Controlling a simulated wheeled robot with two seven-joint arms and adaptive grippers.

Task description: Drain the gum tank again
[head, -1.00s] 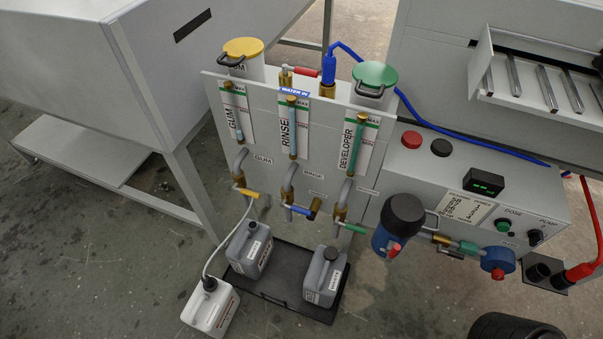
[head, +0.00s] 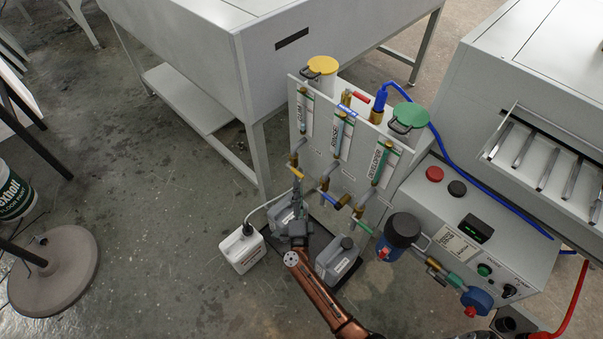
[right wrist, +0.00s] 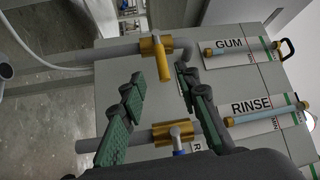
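The gum tank's yellow lid (head: 322,65) shows behind the upright grey panel, which hides most of the tank. Below the gum sight tube (head: 303,112) is the gum drain valve with a yellow handle (head: 297,172). In the right wrist view this yellow handle (right wrist: 163,62) lies across its pipe. My right gripper (head: 298,208) is just below the valve in the head view. In the right wrist view it is open (right wrist: 158,82), with the handle just beyond and between its fingertips, apparently untouched. A hose leads to a white jug (head: 240,252) on the floor. My left gripper is out of view.
The rinse valve (right wrist: 165,135) is close beside my right gripper's fingers. Grey jugs (head: 335,262) stand in a black tray below. The developer tank's green lid (head: 408,116) and a control box (head: 470,225) are to the right.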

